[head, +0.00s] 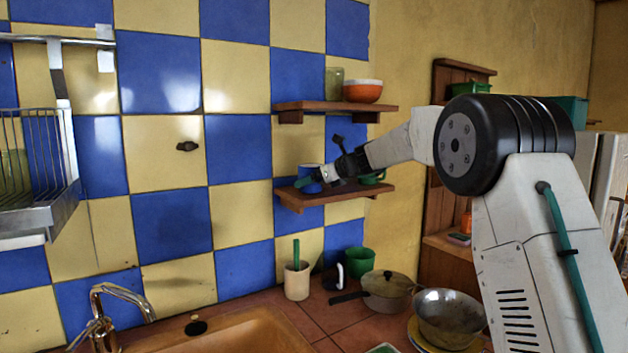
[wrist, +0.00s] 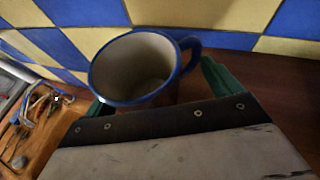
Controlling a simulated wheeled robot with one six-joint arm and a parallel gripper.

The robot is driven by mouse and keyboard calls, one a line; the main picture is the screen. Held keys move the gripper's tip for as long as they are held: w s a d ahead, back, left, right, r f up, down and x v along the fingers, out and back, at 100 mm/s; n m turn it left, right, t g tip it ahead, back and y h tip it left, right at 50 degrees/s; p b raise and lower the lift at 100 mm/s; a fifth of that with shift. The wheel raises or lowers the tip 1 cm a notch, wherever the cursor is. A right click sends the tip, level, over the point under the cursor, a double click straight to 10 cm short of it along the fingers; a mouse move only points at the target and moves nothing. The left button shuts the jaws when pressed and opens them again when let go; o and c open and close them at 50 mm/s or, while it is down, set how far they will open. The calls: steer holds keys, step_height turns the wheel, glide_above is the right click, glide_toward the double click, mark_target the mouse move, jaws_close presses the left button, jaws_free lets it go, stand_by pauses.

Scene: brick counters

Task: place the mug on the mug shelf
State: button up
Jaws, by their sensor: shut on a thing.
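The blue mug (head: 310,173) is at the left end of the lower wooden wall shelf (head: 350,193), close to the tiled wall. In the wrist view the mug (wrist: 135,68) is upright or nearly so, with a pale empty inside, a blue rim and its handle to the right. My gripper (head: 313,181) is shut on it, with a teal finger on either side in the wrist view (wrist: 158,92). The wooden shelf (wrist: 258,85) shows at right there. The mug's base is hidden, so I cannot tell whether it touches the shelf.
A green mug (head: 373,177) stands to the right on the lower shelf, partly behind my arm. An upper shelf (head: 335,106) above holds a glass (head: 334,83) and an orange bowl (head: 363,91). Below are a utensil pot (head: 297,283), a lidded pan (head: 387,290) and a sink (head: 240,332).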

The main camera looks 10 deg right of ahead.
steer(key=shift+f, duration=0.1)
steer(key=o, duration=0.8)
steer(key=shift+s+d+r, duration=0.2)
steer(key=shift+s+r, duration=0.05)
steer(key=v, duration=1.1)
steer(key=shift+s+r, duration=0.1)
steer(key=shift+r, duration=0.05)
steer(key=s+a+f+n+g+h, duration=0.1)
steer(key=s+a+f+n+g, duration=0.3)
steer(key=s, duration=0.6)
steer(key=s+a+n+h, duration=0.1)
steer(key=s+a+n, duration=0.1)
steer(key=s+n, duration=0.55)
steer(key=s+a+f+n+g+h, duration=0.15)
steer(key=s+n, duration=0.25)
steer(key=s, duration=0.8)
steer(key=s+d+f+n+g+h, duration=0.1)
steer(key=s+f+n, duration=0.3)
steer(key=s, duration=0.4)
steer(key=s+d+f+n+g+h, duration=0.1)
steer(key=s+f+n+h, duration=0.1)
steer(key=s+f+n, duration=0.2)
steer(key=s+d+f+n+g+h, duration=0.2)
steer(key=s+f+n, duration=0.2)
steer(key=s, duration=0.7)
steer(key=shift+s+d+f, duration=0.1)
steer(key=shift+s+f, duration=0.25)
steer(key=shift+f, duration=0.25)
